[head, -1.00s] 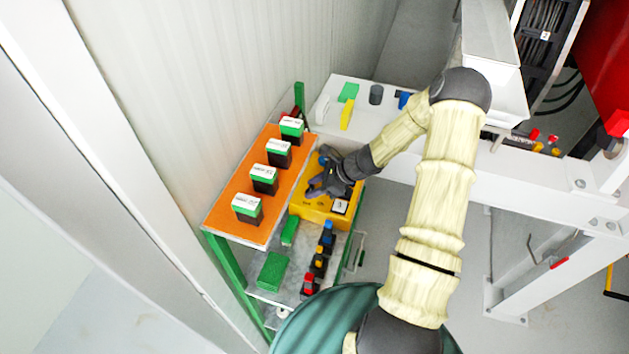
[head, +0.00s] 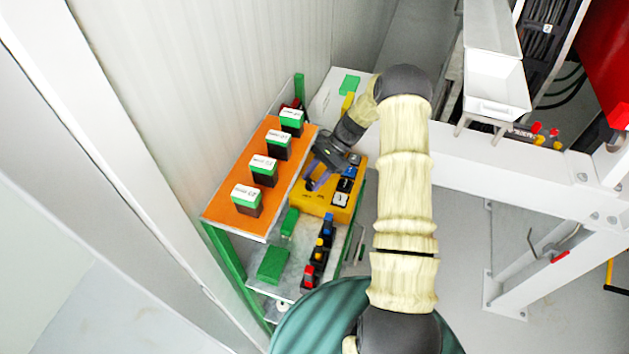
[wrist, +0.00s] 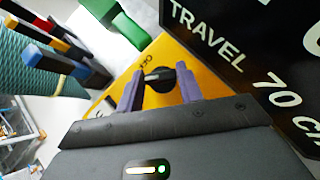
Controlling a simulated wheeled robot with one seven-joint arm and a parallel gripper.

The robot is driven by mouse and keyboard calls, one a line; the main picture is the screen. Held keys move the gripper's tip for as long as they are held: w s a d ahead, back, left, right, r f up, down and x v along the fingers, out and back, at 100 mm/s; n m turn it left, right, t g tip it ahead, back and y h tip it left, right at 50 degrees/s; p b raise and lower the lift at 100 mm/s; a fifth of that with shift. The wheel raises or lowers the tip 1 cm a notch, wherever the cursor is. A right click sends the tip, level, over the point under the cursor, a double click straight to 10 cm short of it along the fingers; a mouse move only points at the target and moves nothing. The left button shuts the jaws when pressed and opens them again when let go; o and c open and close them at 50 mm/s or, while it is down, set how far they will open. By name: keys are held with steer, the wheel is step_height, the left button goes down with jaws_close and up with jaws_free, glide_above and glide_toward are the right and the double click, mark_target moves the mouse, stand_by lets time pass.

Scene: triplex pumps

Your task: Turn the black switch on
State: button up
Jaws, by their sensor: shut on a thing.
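The black switch (wrist: 160,80) is a round dark knob with a raised bar on a yellow panel (wrist: 190,62) in the wrist view. My gripper (wrist: 160,92) has its two purple fingers on either side of the knob and is shut on its bar. In the head view, my gripper (head: 318,178) reaches down onto the yellow box (head: 325,205) at its left part, and it hides the knob there. Lettering shows on the panel beside the knob, but I cannot read the knob's setting for certain.
An orange shelf (head: 226,209) with several green-and-black blocks stands left of the yellow box. Below are a green block (head: 273,265) and a row of black pieces with coloured tops (head: 317,255). A dark sign (wrist: 250,50) with white lettering is close by my gripper in the wrist view.

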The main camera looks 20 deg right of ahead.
steer(key=shift+w+n+g, duration=0.1)
steer(key=shift+n+g, duration=0.3)
steer(key=shift+n, duration=0.1)
steer(key=o, duration=1)
steer(key=shift+r, duration=0.1)
steer(key=m+t+p, duration=0.2)
steer(key=shift+s+r+m, duration=0.15)
steer(key=shift+s+m, duration=0.05)
steer(key=shift+m, duration=0.2)
steer(key=m+t, duration=0.1)
steer(key=m+t+p, duration=0.1)
steer(key=m+t, duration=0.1)
steer(key=m, duration=0.1)
steer(key=shift+s+d+p, duration=0.1)
steer(key=shift+s+p, duration=0.15)
steer(key=shift+p, duration=0.15)
steer(key=m+t+b, duration=0.1)
steer(key=f+m+t+b, duration=0.1)
steer(key=m+b, duration=0.1)
steer(key=shift+s+t, duration=0.1)
steer(key=shift+t, duration=0.2)
steer(key=m+t+b, duration=0.1)
steer(key=m+b, duration=0.1)
steer(key=b, duration=0.2)
steer(key=shift+h, duration=0.4)
